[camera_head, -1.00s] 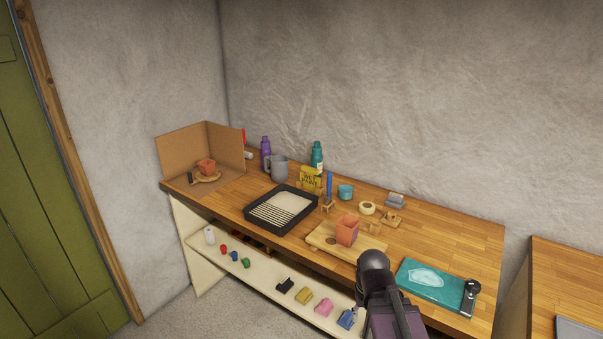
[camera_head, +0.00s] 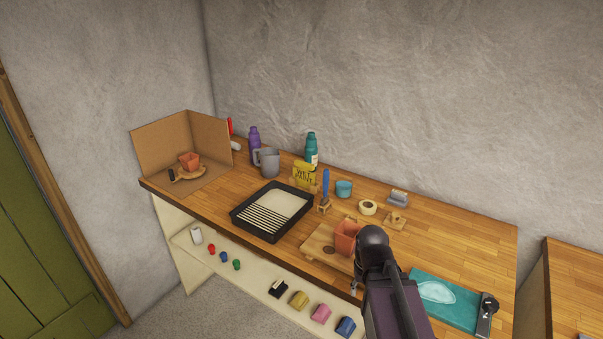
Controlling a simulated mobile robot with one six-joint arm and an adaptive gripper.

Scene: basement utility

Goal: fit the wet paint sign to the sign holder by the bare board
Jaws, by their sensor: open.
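The yellow wet paint sign (camera_head: 304,174) stands upright towards the back of the workbench, behind the black paint tray. Small wooden pieces show at its base, too small to tell how they hold it. A light wooden board (camera_head: 318,244) lies at the bench's front edge with an orange pot (camera_head: 346,238) on it. My arm covers its right part. A small wooden piece (camera_head: 395,220) sits behind it to the right; I cannot tell whether it is the sign holder. My arm rises at the bottom right; my gripper does not show.
The black paint tray (camera_head: 246,226) lies left of the board. A blue-handled brush (camera_head: 326,185), teal tub (camera_head: 344,189), tape roll (camera_head: 367,207) and grey jug (camera_head: 267,162) stand behind. A teal mat (camera_head: 455,312) lies right of my arm. The bench's back right is clear.

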